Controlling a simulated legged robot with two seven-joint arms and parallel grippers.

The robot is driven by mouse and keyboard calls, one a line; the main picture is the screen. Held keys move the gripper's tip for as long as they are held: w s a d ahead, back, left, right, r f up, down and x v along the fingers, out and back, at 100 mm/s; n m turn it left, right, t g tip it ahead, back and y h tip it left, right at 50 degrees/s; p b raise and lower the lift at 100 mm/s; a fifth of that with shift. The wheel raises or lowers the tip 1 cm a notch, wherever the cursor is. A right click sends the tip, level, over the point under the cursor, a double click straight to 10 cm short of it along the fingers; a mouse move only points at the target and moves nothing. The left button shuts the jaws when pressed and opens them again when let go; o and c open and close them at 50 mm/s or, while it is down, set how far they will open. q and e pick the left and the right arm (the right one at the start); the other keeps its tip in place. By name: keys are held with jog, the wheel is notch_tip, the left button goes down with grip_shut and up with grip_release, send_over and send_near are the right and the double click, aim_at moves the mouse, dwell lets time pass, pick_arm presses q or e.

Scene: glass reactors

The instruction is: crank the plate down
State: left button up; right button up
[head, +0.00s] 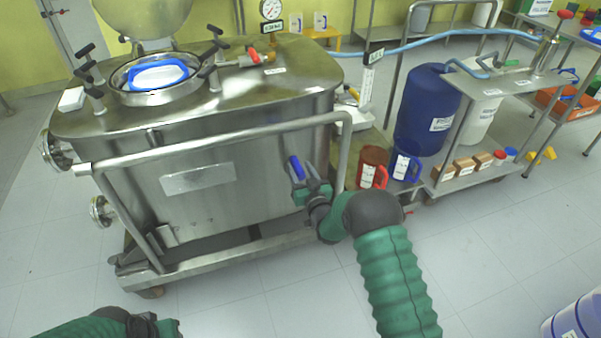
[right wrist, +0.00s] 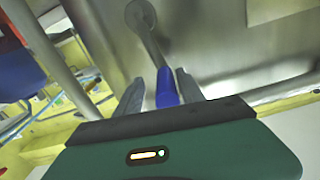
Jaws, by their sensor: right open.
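The crank shows in the right wrist view as a blue handle (right wrist: 166,88) on a grey arm that runs to a round hub (right wrist: 140,16) on the steel tank wall. The blue handle also shows in the head view (head: 296,167) at the tank's right front. My right gripper (head: 303,172) is open, its fingers either side of the blue handle in the wrist view (right wrist: 159,80); I cannot tell whether they touch it. I cannot make out which part is the plate that the crank moves. My left gripper (head: 165,326) is cut off at the bottom edge, its fingers hidden.
The steel tank (head: 200,120) stands on a wheeled frame with a front rail (head: 215,141) near my right gripper. A red-brown jug (head: 372,160), a blue jug (head: 404,166) and a blue drum (head: 426,110) stand to the right. The front floor (head: 500,250) has free room.

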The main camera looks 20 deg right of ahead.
jog(key=shift+a+r, duration=0.1)
jog(key=shift+a, duration=0.15)
jog(key=c, duration=0.3)
grip_shut()
jog(key=shift+d, duration=0.1)
jog(key=shift+s+d+f, duration=0.1)
jog(key=shift+f, duration=0.1)
dwell(0.6)
